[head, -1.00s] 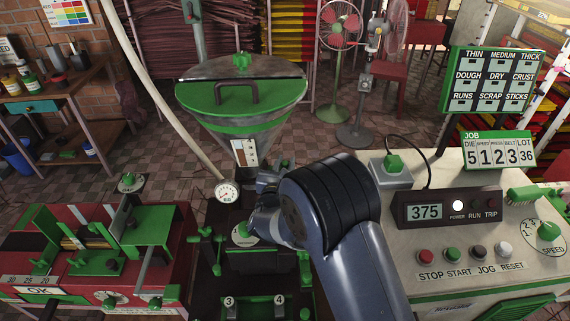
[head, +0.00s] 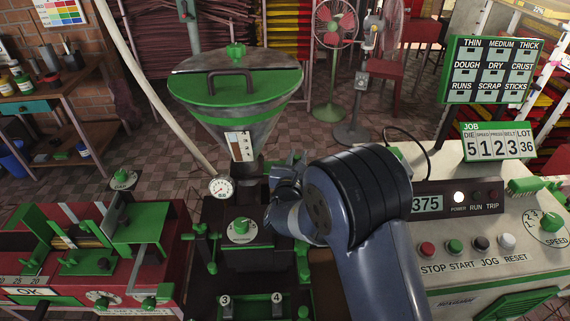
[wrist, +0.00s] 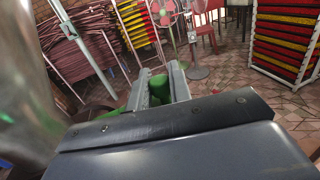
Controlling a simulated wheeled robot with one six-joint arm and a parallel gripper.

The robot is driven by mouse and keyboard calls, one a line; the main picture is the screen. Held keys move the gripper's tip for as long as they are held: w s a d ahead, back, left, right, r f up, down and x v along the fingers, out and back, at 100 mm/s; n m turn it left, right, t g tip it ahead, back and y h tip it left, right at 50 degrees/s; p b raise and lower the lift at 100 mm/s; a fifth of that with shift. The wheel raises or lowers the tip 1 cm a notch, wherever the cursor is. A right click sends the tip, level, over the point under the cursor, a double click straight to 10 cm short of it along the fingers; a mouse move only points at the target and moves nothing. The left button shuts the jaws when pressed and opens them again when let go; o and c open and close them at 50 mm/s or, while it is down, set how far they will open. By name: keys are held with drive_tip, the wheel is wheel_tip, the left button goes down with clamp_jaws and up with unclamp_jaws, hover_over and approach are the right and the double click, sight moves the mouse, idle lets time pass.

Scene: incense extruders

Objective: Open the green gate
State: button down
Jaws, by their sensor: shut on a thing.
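In the wrist view, my gripper (wrist: 158,90) is shut on a green handle (wrist: 160,87), which shows between its two grey fingers. I take this as the handle of the green gate; the gate's plate itself is hidden, so I cannot tell how far it is open. In the head view, my gripper (head: 284,185) is just right of the neck below the hopper (head: 240,120). It hides the handle there. The hopper is a metal cone with a green rim and a closed lid.
A pressure gauge (head: 221,188) and a green dial (head: 240,230) are left of my gripper. The control console (head: 470,235) stands close on the right, with the red cutting bench (head: 100,235) on the left. A pale hose runs down to the machine.

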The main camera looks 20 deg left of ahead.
drive_tip(key=shift+w+d, duration=0.15)
drive_tip(key=shift+d, duration=0.15)
drive_tip(key=c, duration=1.4)
unclamp_jaws()
drive_tip(key=shift+a, duration=0.1)
drive_tip(key=shift+o, duration=0.2)
drive_tip(key=b+v, duration=0.2)
drive_tip(key=v, duration=0.9)
